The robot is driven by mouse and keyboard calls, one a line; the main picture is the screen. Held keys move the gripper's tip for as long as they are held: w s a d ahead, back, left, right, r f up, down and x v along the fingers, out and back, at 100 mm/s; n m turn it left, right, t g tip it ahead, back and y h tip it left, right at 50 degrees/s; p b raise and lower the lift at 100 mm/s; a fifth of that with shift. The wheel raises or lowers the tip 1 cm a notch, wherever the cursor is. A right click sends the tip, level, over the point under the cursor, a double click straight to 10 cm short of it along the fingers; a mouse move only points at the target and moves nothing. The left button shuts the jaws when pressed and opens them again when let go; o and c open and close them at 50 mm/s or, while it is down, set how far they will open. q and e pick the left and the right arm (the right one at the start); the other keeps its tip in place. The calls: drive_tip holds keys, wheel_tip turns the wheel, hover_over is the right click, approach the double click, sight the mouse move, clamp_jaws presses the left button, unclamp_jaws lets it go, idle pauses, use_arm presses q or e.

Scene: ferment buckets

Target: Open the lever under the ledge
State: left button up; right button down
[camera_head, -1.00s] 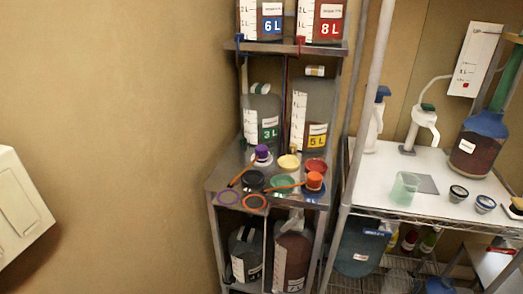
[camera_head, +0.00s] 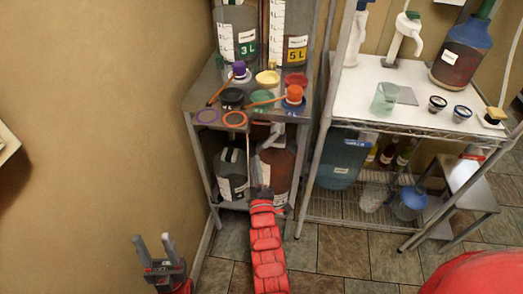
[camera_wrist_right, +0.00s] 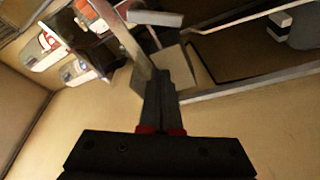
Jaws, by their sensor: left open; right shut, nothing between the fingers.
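The ledge is the grey metal shelf (camera_head: 200,98) holding caps and dispensers. Below it stand a dark jug (camera_head: 232,165) at left and a brown-filled jug (camera_head: 280,165) at right. A pale piece (camera_head: 272,137) shows just under the ledge above the brown jug; I cannot tell whether it is the lever. My right gripper (camera_head: 257,170) reaches up from below, in front of the lower jugs, shut and empty. In the right wrist view its fingers (camera_wrist_right: 160,85) are together, near pale metal bars; contact is unclear. My left gripper (camera_head: 152,246) is open and empty, low at left.
On the ledge are several caps, including an orange one (camera_head: 294,94) and a purple one (camera_head: 239,69). A white-topped rack (camera_head: 350,85) stands at right, with a blue container (camera_head: 341,160) below. Tiled floor (camera_head: 335,250) is open in front. A tan wall (camera_head: 90,120) bounds the left.

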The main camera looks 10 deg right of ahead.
sight(267, 143)
drive_tip(key=w+d, duration=0.1)
drive_tip(key=w, duration=0.1)
drive_tip(key=w+d+p, duration=0.1)
drive_tip(key=w, duration=0.2)
drive_tip(key=w+d+p, duration=0.1)
drive_tip(key=w, duration=0.2)
drive_tip(key=shift+w+d+f, duration=0.2)
drive_tip(key=shift+d, duration=0.1)
drive_tip(key=shift+s+d+f+n, duration=0.15)
drive_tip(key=shift+d+f+n, duration=0.15)
drive_tip(key=shift+n, duration=0.2)
drive_tip(key=shift+s+d+f+n+g+y, duration=0.1)
drive_tip(key=shift+d+n+g+y, duration=0.1)
drive_tip(key=shift+n, duration=0.3)
drive_tip(key=shift+d+f+n+g+y, duration=0.1)
drive_tip(key=shift+d+n+g, duration=0.1)
drive_tip(key=shift+n, duration=0.3)
drive_tip(key=shift+f, duration=0.1)
